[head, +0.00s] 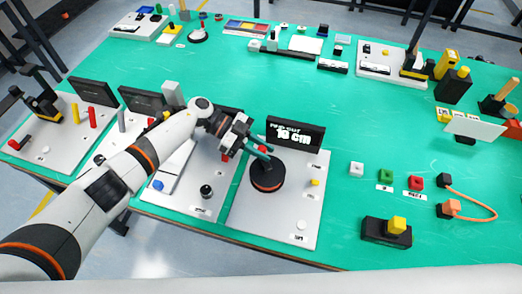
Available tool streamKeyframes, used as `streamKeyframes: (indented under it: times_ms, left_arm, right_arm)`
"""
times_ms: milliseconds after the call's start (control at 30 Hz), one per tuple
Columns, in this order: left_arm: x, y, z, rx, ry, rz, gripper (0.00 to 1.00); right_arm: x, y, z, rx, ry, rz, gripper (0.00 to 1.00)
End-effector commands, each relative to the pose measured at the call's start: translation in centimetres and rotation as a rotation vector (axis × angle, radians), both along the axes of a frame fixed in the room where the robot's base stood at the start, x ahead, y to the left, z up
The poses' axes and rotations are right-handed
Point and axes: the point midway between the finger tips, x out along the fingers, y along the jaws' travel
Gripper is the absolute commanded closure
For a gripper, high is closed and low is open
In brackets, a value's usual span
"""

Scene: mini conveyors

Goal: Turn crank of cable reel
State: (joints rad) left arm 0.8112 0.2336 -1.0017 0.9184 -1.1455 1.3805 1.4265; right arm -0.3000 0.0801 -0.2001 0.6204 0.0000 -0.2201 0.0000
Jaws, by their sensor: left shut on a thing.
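The cable reel (268,177) is a dark round drum with a reddish lower rim, on a pale board (260,218) near the table's front edge. A teal bar (257,156) runs from the top of the reel up and left to my left gripper (247,147). A small red part shows beside the fingers. My left gripper is shut on the crank at the bar's outer end; the fingers hide most of the grip. A black display (295,134) behind the reel shows white text that seems to read 10 or 18 cm. My right gripper is out of view.
White, green (386,176) and red (416,182) buttons and a black box with a yellow top (397,225) stand right of the board. My left arm covers part of the neighbouring board with its black knob (206,191). The green table (300,90) is clear behind the display.

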Motion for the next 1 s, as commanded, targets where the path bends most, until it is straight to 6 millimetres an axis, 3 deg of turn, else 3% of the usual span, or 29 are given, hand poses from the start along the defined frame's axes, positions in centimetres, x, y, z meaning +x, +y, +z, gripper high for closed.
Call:
streamKeyframes:
  times_ms: [267, 300, 400, 733, 1000]
  left_arm:
    - [0.0, -0.1, 0.1, -0.002, 0.001, 0.0, 1.0]
    - [0.0, -0.1, 0.1, -0.002, 0.001, 0.0, 0.72]
    - [0.0, -0.1, 0.1, -0.001, 0.0, 0.0, 0.58]
    - [0.0, 0.0, 0.4, -0.001, -0.003, -0.001, 0.58]
    - [0.0, 0.0, 4.8, 0.0, -0.006, -0.002, 0.58]
  right_arm:
    - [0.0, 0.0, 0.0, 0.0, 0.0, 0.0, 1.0]
    - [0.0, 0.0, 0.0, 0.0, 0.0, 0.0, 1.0]
    - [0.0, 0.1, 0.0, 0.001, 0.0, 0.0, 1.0]
    - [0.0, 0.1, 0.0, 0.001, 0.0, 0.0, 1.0]
    - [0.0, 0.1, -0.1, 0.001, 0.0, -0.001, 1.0]
